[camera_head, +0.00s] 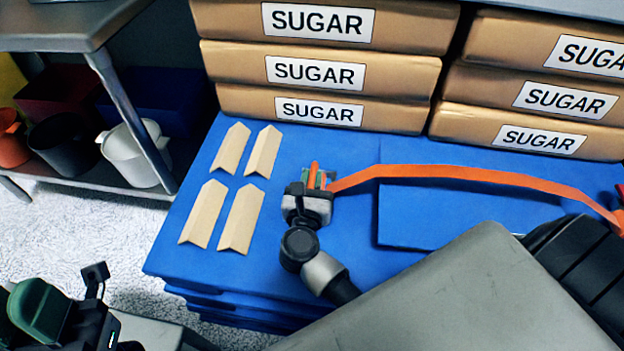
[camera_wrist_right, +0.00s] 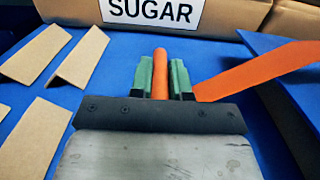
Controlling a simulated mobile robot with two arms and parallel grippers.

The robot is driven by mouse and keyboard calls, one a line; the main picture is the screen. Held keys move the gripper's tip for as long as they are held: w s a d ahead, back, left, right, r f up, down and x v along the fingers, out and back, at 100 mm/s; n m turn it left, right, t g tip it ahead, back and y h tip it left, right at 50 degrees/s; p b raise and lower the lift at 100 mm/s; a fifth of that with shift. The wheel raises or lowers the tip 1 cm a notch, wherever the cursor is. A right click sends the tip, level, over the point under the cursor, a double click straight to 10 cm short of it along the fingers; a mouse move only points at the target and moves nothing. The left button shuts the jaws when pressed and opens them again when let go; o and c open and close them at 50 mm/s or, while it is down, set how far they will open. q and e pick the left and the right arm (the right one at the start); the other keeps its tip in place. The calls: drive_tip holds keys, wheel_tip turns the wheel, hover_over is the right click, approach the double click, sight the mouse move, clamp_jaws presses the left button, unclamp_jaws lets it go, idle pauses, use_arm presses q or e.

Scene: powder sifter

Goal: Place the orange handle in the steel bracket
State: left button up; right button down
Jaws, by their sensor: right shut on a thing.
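My right gripper (camera_head: 317,178) is over the blue surface near the middle of the head view. In the right wrist view its green fingers (camera_wrist_right: 161,78) are shut on the upright orange handle (camera_wrist_right: 160,70). The handle (camera_head: 314,172) shows as a small orange piece between the fingers in the head view. I cannot make out the steel bracket; the gripper body hides the area below the handle. My left gripper (camera_head: 62,300) is at the bottom left, away from the blue surface, with a green pad showing; its opening is unclear.
An orange strap (camera_head: 450,173) runs right from beside my right gripper over a raised blue panel (camera_head: 430,210). Folded tan cardboard pieces (camera_head: 206,213) lie to the left. Stacked SUGAR boxes (camera_head: 330,75) block the back. A shelf with pots (camera_head: 128,155) stands left.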

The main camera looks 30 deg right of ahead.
drive_tip(key=shift+f+b, duration=0.5)
drive_tip(key=shift+f, duration=0.1)
drive_tip(key=c, duration=1.1)
unclamp_jaws()
